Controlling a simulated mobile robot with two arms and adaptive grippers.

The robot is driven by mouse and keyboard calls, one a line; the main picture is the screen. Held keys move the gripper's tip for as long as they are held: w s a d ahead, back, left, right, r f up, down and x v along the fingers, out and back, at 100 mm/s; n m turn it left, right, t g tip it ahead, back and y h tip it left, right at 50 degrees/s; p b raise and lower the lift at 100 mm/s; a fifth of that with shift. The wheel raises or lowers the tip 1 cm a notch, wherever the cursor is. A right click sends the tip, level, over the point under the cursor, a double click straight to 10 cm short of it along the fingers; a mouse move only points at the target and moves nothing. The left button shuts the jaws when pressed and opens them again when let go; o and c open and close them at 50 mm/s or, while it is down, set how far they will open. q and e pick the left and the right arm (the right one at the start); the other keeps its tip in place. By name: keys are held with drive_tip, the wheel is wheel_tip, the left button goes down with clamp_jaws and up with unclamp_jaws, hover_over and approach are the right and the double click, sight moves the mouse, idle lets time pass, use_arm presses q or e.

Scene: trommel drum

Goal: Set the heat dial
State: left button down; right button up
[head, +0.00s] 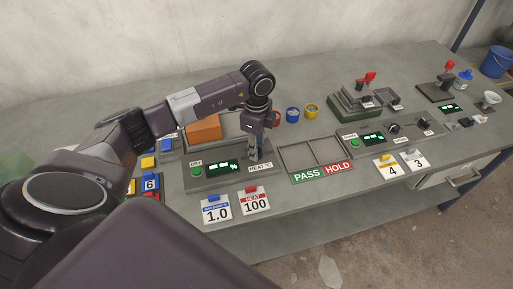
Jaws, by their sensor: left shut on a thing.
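My left gripper (256,146) points down over the grey control box (208,184), just behind the "HEAT °C" label (260,167). It is shut on the heat dial, which the fingers hide almost wholly, so I cannot read its setting. A dark display (224,166) with green digits, too small to read, and a green button (197,171) are left of the dial. A card (255,201) with a red clip reads "HEAT 100" at the front of the bench. My right gripper is not in view.
A "1.0" card (215,210) stands beside the heat card. An orange-brown block (204,128) lies behind the box. The PASS/HOLD tray (318,153) is to the right, with small coloured cups (292,114) behind. More control boxes fill the right side of the bench (340,205).

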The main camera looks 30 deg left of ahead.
use_arm(q)
drive_tip(key=shift+w+r, duration=0.1)
drive_tip(key=c, duration=1.6)
unclamp_jaws()
wheel_tip(320, 180, up, 12)
